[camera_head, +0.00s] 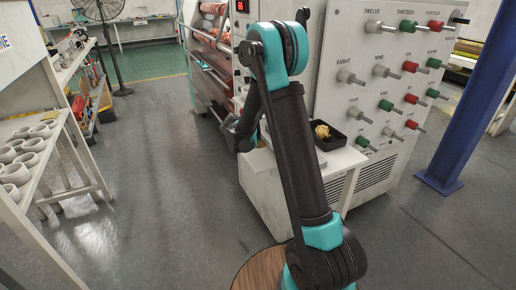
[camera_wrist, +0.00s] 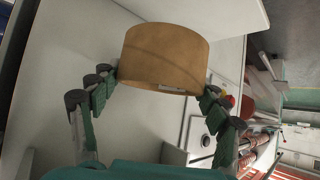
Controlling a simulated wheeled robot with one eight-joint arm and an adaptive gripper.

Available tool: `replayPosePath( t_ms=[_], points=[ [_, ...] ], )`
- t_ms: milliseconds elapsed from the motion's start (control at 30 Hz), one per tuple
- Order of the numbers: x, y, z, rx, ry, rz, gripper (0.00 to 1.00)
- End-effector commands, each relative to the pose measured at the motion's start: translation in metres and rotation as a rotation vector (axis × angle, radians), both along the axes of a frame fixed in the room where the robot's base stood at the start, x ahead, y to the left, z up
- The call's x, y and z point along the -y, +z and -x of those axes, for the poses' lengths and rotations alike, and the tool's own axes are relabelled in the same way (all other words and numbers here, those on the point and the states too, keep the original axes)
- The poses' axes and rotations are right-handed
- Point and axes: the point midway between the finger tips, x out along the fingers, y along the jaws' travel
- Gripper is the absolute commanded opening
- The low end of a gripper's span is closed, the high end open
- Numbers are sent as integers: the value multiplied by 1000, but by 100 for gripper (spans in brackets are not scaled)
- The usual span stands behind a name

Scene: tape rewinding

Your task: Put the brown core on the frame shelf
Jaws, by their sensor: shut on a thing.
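The brown core (camera_wrist: 165,58) is a short, wide cylinder, seen in the wrist view. My gripper (camera_wrist: 158,90) is shut on it, with finger pads against its left and right sides. In the head view my gripper (camera_head: 240,136) is beside the white cabinet, largely hidden by my arm, and I cannot make out the core there. A white shelf rack (camera_head: 75,165) stands at the left with several pale rings (camera_head: 25,150) on one level. I cannot tell whether this rack is the frame shelf.
A control cabinet (camera_head: 370,75) with coloured knobs stands right of my arm. A black tray (camera_head: 335,140) with a yellowish object sits on its ledge. A machine with red rolls (camera_head: 207,45) is behind. A blue post (camera_head: 475,90) stands right. The floor (camera_head: 150,170) between rack and machine is clear.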

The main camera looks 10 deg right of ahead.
Motion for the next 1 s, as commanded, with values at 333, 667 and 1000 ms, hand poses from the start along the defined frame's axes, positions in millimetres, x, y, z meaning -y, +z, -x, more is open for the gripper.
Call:
replayPosePath(
  t_ms=[333,667,1000],
  points=[
    [-4,-31,0,-1,4,-1,42],
    [0,-64,-1,0,3,0,42],
    [0,-65,-1,-1,4,-1,81]
  ],
)
